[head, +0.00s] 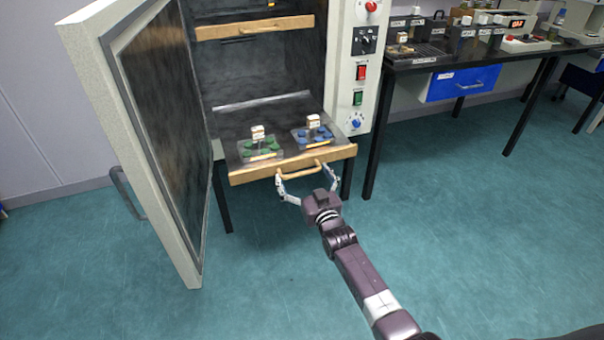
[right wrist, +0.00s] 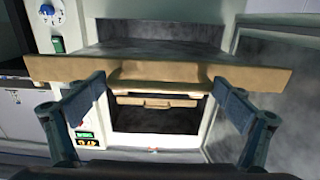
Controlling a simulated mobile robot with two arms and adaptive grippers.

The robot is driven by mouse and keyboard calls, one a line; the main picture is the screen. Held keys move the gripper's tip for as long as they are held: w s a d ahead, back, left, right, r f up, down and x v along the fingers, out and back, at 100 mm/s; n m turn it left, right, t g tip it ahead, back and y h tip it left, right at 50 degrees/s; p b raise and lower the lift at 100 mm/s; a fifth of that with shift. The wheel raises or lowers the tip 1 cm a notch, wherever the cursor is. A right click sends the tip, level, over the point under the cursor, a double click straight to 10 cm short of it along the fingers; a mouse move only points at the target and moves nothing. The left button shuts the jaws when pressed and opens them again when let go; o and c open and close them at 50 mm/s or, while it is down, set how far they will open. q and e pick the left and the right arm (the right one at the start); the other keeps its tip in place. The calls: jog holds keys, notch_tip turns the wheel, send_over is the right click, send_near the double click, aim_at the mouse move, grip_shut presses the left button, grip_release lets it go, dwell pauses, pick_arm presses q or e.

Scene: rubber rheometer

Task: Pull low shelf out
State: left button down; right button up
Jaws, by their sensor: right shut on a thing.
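The low shelf (head: 292,165) is a dark tray with a wooden front edge and a wooden handle (head: 303,171). It juts out of the open cabinet in the head view. Its wooden front (right wrist: 270,78) spans the right wrist view. My right gripper (head: 308,179) is at the shelf's front, its fingers on either side of the handle, shut on it. The fingers also show at the left and right of the wrist view (right wrist: 161,84). My left gripper is not in view.
Two clear trays, one with green pieces (head: 262,150) and one with blue pieces (head: 313,136), sit on the low shelf. An upper shelf (head: 255,28) is inside the cabinet. The cabinet door (head: 150,130) stands open at left. A black table (head: 440,60) is at right. The floor in front is clear.

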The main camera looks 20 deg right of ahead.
jog(key=shift+d, duration=0.1)
jog(key=o, duration=1.3)
jog(key=s, duration=1.2)
jog(key=shift+d, duration=0.25)
